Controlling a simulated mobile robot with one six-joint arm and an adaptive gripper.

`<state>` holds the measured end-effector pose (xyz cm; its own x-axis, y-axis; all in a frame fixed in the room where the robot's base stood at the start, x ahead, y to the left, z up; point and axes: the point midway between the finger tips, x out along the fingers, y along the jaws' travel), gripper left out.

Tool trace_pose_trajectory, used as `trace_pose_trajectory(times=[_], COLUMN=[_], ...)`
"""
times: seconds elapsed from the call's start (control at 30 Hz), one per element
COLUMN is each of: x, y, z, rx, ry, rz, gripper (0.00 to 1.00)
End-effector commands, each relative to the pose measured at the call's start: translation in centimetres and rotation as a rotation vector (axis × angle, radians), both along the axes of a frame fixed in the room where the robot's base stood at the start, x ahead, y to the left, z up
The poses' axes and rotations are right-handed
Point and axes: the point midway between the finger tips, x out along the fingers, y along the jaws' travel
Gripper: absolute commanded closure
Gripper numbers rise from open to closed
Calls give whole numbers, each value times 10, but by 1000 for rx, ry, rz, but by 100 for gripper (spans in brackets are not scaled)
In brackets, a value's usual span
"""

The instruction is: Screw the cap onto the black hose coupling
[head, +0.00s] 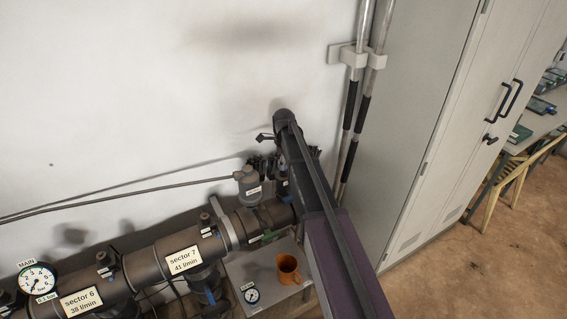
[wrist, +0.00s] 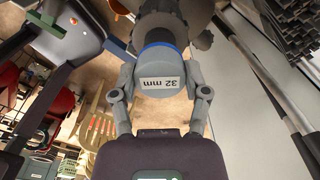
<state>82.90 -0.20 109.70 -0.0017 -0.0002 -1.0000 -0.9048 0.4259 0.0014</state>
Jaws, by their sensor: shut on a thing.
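In the wrist view my gripper (wrist: 160,78) is shut on a grey cap (wrist: 153,98), with one finger on each side. The cap bears a white "32 mm" label that reads upside down. A blue ring (wrist: 158,47) shows at its far end. Directly beyond the ring is a grey rounded, ribbed part (wrist: 176,9); I cannot tell whether it is the black hose coupling, or whether cap and part touch. In the head view my arm hides the gripper and the cap, and I cannot make out the coupling for certain.
The dark manifold pipe (head: 145,262) with sector labels runs along the white wall. An orange mug (head: 288,268) and a small gauge (head: 251,294) are on a low grey table left of my arm. Vertical pipes (head: 354,100) and a grey cabinet (head: 425,110) stand to the right.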

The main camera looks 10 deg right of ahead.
Motion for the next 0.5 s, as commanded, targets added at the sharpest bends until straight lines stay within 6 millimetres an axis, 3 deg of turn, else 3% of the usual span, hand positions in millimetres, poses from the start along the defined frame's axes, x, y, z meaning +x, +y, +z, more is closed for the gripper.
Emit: trace_pose_trajectory(times=[0.4, 0.43, 0.5], x=[2, 2, 2], y=[2, 2, 2], z=[1, 1, 1], rx=[4, 4, 4], ry=[-4, -4, -4], rz=[-76, -76, -75], gripper=[97, 34, 14])
